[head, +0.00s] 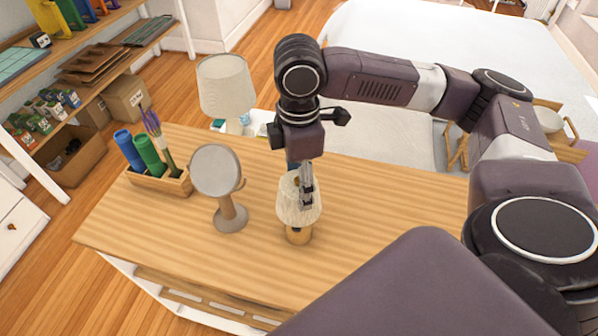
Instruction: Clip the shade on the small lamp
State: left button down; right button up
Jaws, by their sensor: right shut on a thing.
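The small lamp stands on the wooden tabletop. Its yellowish base (298,236) shows below a cream pleated shade (290,211). My right gripper (306,197) comes down from above and is shut on the shade at its near right side. The shade sits directly over the base and looks about upright. I cannot tell whether it is seated on the lamp, as the join is hidden inside the shade. My left gripper is not in view.
A round mirror on a stand (217,173) is close left of the lamp. A wooden box (160,183) with blue and green rolls stands farther left. A larger white lamp (226,88) is behind the table. The tabletop (385,215) is clear to the right.

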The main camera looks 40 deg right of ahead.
jog(key=shift+f, duration=0.2)
jog(key=o, duration=1.1)
jog(key=shift+c, duration=0.2)
jog(key=o, duration=0.5)
jog(key=shift+r+p, duration=3.55)
jog(key=shift+p, duration=1.15)
